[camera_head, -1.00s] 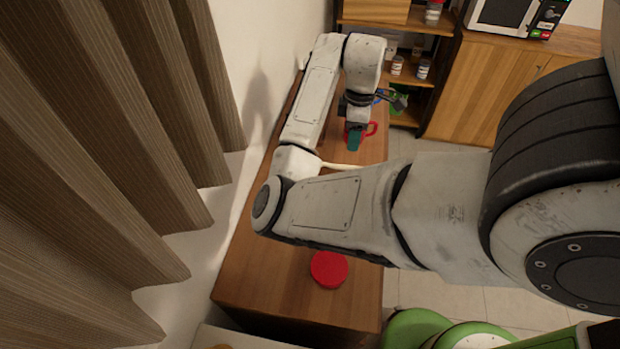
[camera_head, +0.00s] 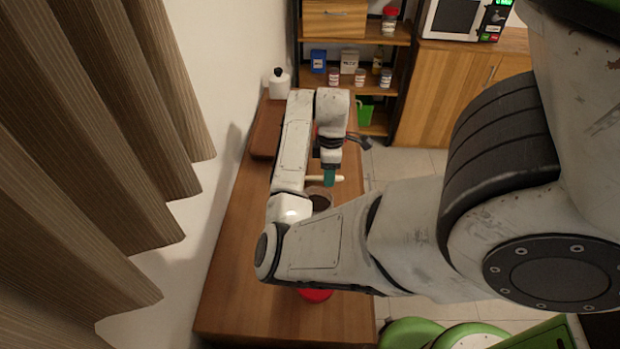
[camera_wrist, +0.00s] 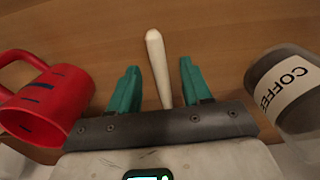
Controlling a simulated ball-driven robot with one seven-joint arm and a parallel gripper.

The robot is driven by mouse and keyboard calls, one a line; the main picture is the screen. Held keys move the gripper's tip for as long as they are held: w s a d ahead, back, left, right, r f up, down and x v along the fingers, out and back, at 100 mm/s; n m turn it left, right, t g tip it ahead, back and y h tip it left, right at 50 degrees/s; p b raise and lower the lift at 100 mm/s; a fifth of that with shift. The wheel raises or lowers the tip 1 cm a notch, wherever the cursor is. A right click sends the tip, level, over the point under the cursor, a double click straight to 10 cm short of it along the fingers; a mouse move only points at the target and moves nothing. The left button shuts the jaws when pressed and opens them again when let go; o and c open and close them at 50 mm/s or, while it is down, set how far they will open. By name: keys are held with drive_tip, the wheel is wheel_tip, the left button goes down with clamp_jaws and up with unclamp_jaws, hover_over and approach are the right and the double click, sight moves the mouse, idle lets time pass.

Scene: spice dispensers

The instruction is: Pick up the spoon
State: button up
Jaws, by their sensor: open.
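The spoon (camera_wrist: 158,62) shows in the wrist view as a pale handle on the wooden table; its lower part is hidden behind my gripper's palm. My gripper (camera_wrist: 157,72) is open, its two teal fingers on either side of the handle with gaps to both. I cannot tell its height above the spoon.
A red mug (camera_wrist: 50,95) stands left of my gripper and a coffee jar (camera_wrist: 288,88) right of it in the wrist view. A red round object (camera_head: 315,295) lies nearer on the table (camera_head: 235,285). A white bottle (camera_head: 279,84) and brown board (camera_head: 266,130) sit at the back.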

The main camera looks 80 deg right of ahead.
drive_tip(key=shift+f, duration=0.4)
drive_tip(key=shift+c, duration=0.2)
clamp_jaws()
